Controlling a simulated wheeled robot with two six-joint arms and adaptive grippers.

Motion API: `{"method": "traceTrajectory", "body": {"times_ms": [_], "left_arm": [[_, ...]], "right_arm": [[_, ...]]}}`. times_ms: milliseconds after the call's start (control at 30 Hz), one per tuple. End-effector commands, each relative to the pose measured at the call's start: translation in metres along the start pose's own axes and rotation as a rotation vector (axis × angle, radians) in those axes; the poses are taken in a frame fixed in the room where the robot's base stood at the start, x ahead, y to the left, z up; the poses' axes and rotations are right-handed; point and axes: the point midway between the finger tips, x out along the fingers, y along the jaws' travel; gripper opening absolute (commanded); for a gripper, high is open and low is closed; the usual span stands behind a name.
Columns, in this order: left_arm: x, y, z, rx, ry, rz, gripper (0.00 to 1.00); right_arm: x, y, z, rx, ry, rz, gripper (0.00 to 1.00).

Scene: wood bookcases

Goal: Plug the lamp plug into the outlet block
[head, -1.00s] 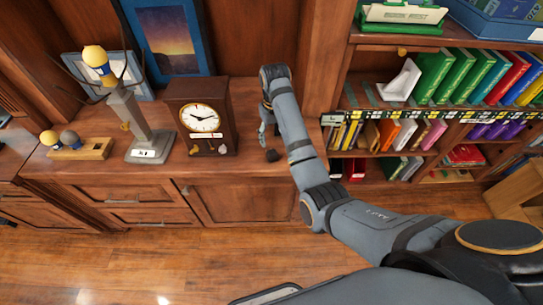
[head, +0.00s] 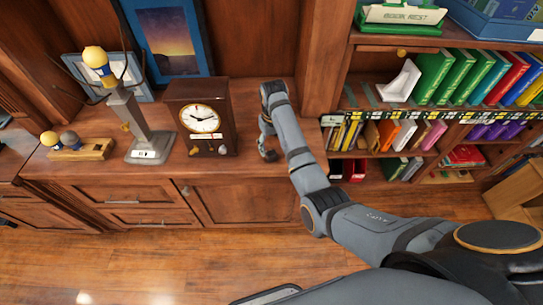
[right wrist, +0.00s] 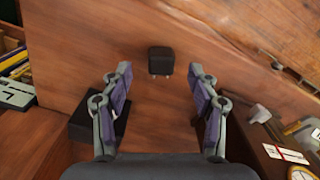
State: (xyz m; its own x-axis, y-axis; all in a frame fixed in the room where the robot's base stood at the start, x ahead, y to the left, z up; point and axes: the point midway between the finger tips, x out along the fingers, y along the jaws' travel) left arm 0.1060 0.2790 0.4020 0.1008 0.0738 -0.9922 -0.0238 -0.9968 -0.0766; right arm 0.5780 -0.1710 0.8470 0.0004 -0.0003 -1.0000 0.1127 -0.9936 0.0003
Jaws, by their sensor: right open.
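A small black plug (right wrist: 160,61) with two short prongs lies on the wooden cabinet top in the right wrist view, just beyond and between my fingertips. In the head view the plug (head: 270,156) is a small dark shape near the cabinet's front edge. My right gripper (head: 267,144) points down beside it; its two fingers (right wrist: 160,85) are spread, with nothing between them. A black block (right wrist: 88,127), perhaps the outlet block, is partly hidden behind the left-hand finger; my arm hides it in the head view. My left gripper is not in view.
A wooden clock (head: 200,118) stands left of my right gripper. Farther left are a lamp-like stand (head: 140,130) with a yellow top and a small wooden stand (head: 80,150). A bookcase (head: 430,110) full of books is on the right. The cabinet's front edge is close.

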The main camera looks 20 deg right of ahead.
Motion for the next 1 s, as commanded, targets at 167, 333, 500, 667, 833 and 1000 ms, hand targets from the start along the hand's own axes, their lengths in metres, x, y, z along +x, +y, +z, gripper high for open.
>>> {"method": "traceTrajectory", "body": {"times_ms": [167,333,500,667,833,1000], "left_arm": [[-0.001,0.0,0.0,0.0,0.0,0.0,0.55],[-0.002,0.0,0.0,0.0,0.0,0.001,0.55],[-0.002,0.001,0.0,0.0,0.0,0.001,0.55],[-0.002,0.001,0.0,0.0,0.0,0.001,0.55],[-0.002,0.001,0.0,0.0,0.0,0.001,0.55],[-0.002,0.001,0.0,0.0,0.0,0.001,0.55]], "right_arm": [[0.01,-0.001,-0.002,0.0,-0.003,0.0,0.6],[0.038,-0.002,-0.007,0.0,-0.004,0.0,0.6],[0.051,-0.002,-0.007,0.0,-0.001,0.0,0.6],[0.052,-0.002,-0.008,0.0,-0.001,0.0,0.6],[0.052,-0.002,-0.008,0.0,-0.001,0.0,0.6],[0.052,-0.002,-0.008,0.0,-0.001,0.0,0.37]]}}
